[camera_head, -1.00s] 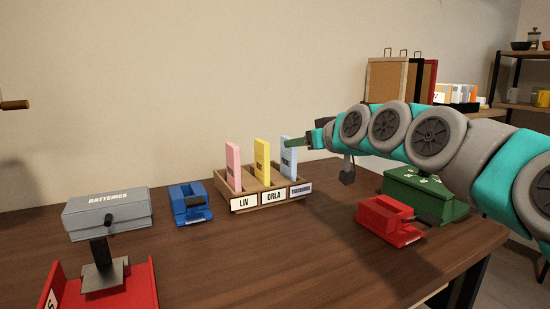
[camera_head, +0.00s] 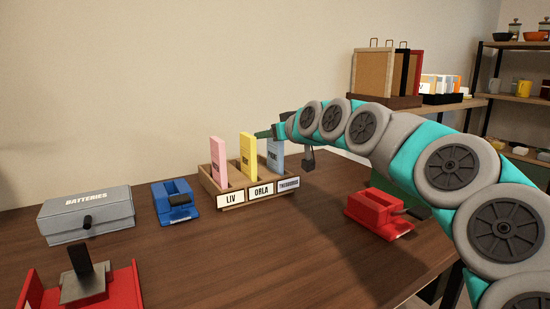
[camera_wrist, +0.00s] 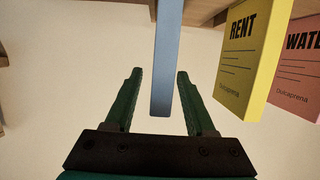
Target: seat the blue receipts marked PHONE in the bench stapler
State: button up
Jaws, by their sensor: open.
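The blue receipts (camera_head: 275,157), marked PHONE, stand upright in the right slot of a wooden rack (camera_head: 208,185), above the THEODOROS label. My gripper (camera_head: 264,133) is at their upper end. In the wrist view the blue receipts (camera_wrist: 167,50) show edge-on as a narrow strip between the two green fingers of my open gripper (camera_wrist: 159,73), with a gap on each side. I cannot tell which is the bench stapler.
Yellow receipts (camera_head: 248,157), marked RENT in the wrist view, and pink receipts (camera_head: 218,160) stand close left of the blue ones. A grey BATTERIES box (camera_head: 85,220) and a red tray (camera_head: 122,285) are at left. The table's front middle is clear.

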jog(key=shift+w+a+f, duration=0.1)
jog(key=shift+w+a, duration=0.1)
jog(key=shift+w, duration=0.15)
jog(key=shift+c, duration=0.2)
grip_shut()
dwell(1.0)
